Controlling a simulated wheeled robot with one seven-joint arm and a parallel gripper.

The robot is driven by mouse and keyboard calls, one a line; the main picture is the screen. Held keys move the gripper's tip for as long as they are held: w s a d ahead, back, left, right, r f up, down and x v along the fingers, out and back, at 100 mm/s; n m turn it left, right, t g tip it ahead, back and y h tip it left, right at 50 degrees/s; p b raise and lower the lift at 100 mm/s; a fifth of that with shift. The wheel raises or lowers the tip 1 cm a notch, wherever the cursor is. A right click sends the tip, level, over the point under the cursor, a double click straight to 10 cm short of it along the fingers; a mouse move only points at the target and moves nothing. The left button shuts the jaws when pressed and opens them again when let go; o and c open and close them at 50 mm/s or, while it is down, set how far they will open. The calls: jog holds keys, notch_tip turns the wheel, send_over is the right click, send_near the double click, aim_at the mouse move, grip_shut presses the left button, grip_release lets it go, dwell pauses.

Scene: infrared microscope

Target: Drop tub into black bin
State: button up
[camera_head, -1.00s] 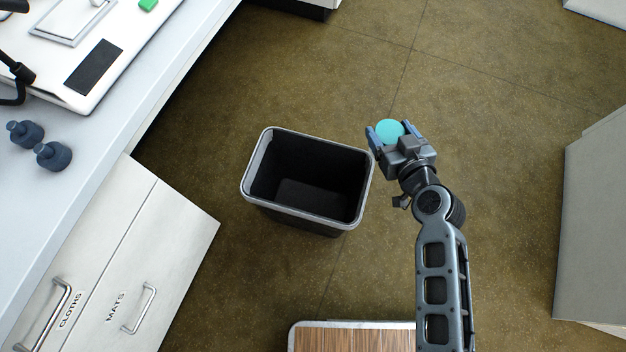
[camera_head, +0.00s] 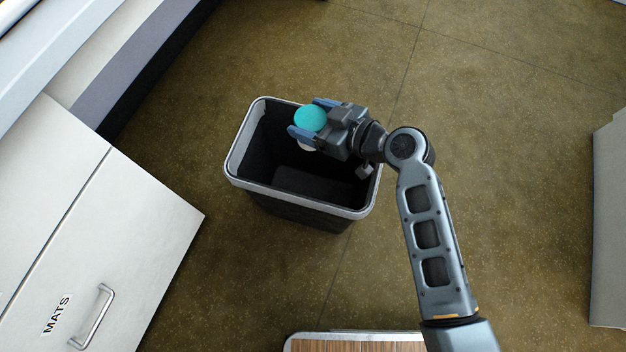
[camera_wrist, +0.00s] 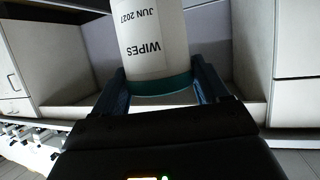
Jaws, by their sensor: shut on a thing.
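The tub has a teal lid that shows in the head view (camera_head: 310,119). In the wrist view the tub (camera_wrist: 152,42) is white, labelled "WIPES JUN 2027", with a teal band at the gripper end. My gripper (camera_head: 307,118) is shut on the tub, with one blue finger on each side of it. The black bin (camera_head: 262,190) has a pale rim and stands on the floor. In the head view the gripper and tub overlap the far part of the bin's opening. The tub's height over the rim cannot be told exactly. The visible bin floor looks empty.
A white cabinet (camera_head: 130,215) with a drawer labelled "MATS" stands left of the bin. A wood-topped surface (camera_head: 350,345) with a pale edge is at the bottom. A grey cabinet (camera_head: 608,230) stands at the right. The brown floor between is clear.

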jog(key=shift+f+b, duration=1.6)
jog(key=shift+f, duration=1.1)
jog(key=o, duration=1.1)
jog(key=shift+d, duration=0.1)
jog(key=p+v, duration=0.2)
jog(key=v, duration=0.5)
jog(key=shift+s+d, duration=0.2)
jog(key=shift+d, duration=0.05)
jog(key=shift+r, duration=0.1)
